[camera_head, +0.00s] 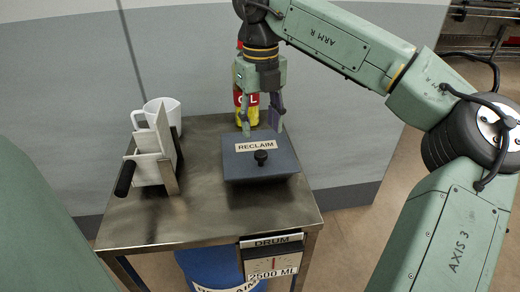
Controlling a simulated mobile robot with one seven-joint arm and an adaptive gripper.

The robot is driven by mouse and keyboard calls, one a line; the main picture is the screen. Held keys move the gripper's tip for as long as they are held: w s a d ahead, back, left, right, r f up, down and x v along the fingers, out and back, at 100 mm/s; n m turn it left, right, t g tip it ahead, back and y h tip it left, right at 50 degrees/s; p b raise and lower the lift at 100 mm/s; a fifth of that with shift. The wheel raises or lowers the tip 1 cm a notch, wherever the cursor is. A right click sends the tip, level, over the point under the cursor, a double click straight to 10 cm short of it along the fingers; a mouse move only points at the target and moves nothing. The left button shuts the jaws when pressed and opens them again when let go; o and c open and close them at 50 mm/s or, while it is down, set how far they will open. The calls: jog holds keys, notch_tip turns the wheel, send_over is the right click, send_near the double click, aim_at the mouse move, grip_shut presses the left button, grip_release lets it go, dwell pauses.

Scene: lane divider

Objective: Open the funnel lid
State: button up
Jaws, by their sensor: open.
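My gripper (262,131) is open and points down at the lid's far edge, behind the knob. I cannot tell whether its fingertips touch the lid. Nothing shows between the fingers.
A red and yellow bottle (240,105) stands behind my gripper. A blue drum (205,266) and a gauge (272,262) are below the front edge. The table's front left (160,220) is bare.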

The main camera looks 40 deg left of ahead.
aim_at(260, 152)
notch_tip(260, 152, down, 8)
jog(key=shift+f+p, duration=0.25)
jog(key=shift+p, duration=0.3)
jog(key=shift+c, duration=0.5)
grip_shut()
